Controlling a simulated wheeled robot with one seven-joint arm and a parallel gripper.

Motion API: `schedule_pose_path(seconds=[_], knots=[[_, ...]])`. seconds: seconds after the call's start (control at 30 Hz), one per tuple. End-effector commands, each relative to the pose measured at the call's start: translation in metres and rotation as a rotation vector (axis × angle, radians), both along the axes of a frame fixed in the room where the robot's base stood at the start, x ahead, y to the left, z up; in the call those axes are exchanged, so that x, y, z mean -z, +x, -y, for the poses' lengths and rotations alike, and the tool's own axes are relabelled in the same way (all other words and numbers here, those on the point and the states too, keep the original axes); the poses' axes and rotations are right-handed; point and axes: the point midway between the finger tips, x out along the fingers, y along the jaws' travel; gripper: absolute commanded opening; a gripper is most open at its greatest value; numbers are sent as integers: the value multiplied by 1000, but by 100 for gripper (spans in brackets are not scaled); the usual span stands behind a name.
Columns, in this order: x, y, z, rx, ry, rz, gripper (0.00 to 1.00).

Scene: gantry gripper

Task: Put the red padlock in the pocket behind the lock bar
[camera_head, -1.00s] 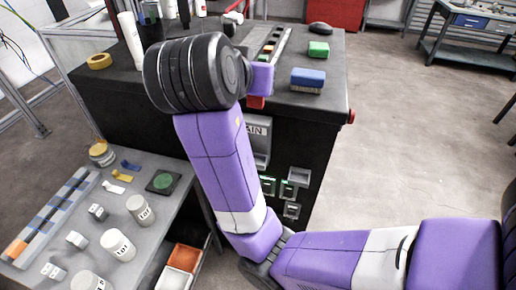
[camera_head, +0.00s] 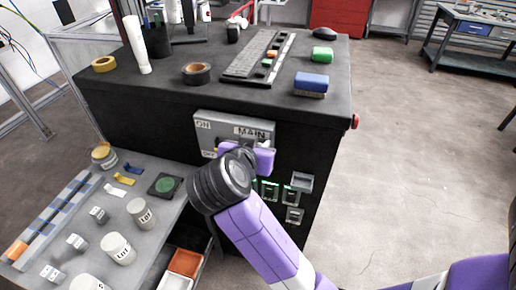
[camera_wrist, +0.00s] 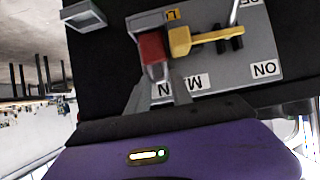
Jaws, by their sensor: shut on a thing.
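My gripper (camera_wrist: 160,92) is shut on the red padlock (camera_wrist: 153,48), which sits between the fingertips in the wrist view. The padlock is close to the grey MAIN panel (camera_wrist: 205,75), right beside the left end of the yellow lock bar (camera_wrist: 192,41). I cannot tell whether it touches the bar or the panel, and the pocket behind the bar is not clearly visible. In the head view my gripper (camera_head: 248,157) is at the lower part of the MAIN panel (camera_head: 207,128) on the cabinet front, and it hides the padlock.
A grey side bench (camera_head: 150,240) with labelled jars stands at the left.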

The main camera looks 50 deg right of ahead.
Motion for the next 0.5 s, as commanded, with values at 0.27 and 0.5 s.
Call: schedule_pose_path(seconds=[0.27,0.5], knots=[[13,0,0,-1,1,2,0],[16,0,0,-1,0,0,0]])
